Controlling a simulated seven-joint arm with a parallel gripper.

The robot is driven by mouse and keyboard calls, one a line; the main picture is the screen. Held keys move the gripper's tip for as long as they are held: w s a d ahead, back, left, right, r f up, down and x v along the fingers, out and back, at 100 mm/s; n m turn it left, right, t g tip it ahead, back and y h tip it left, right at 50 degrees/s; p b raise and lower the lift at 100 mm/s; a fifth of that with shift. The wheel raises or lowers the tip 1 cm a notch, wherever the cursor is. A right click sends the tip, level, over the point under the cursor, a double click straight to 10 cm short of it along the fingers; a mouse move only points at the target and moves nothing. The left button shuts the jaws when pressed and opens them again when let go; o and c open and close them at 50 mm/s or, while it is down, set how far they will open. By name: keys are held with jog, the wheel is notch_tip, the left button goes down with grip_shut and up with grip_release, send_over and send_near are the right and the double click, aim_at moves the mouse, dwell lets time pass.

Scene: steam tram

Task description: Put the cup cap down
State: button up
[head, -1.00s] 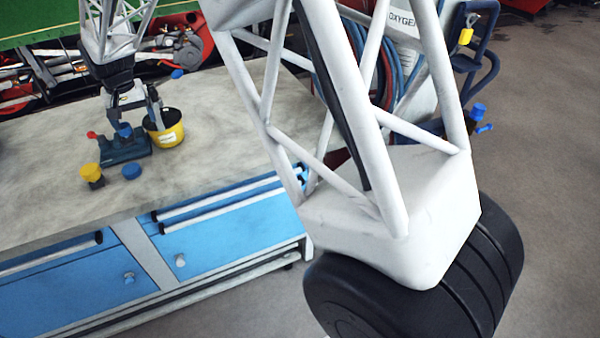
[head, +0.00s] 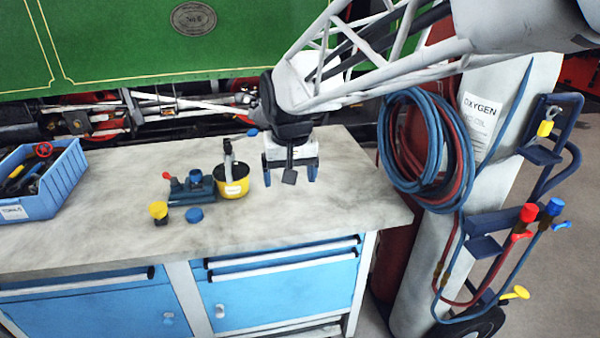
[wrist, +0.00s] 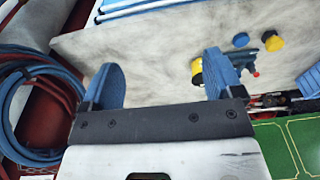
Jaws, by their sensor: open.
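A small round blue cap (head: 195,215) lies flat on the grey bench top; I take it to be the cup cap, though I cannot be sure. It also shows in the wrist view (wrist: 240,40). A small yellow-topped piece (head: 158,211) stands just left of it. A yellow cup (head: 233,186) with a dark inside stands behind and to the right. My gripper (head: 291,172) is open and empty above the bench, right of the yellow cup. In the wrist view, bare bench shows between its blue fingers (wrist: 163,80).
A blue vice-like tool (head: 190,187) with a red knob stands left of the yellow cup. A blue bin (head: 42,185) of tools is at the far left. The bench (head: 330,215) is clear at the right. Hoses (head: 432,140) and an oxygen cylinder stand beyond its right end.

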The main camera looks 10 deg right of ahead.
jog(key=s+d+f, duration=0.1)
jog(key=s+d, duration=0.1)
jog(key=s, duration=0.5)
jog(key=s+d+f, duration=0.1)
jog(key=s+d, duration=0.2)
jog(key=s, duration=0.4)
jog(key=s+d+f+t, duration=0.1)
jog(key=s+d, duration=0.2)
jog(key=s, duration=0.4)
jog(key=shift+c, duration=0.5)
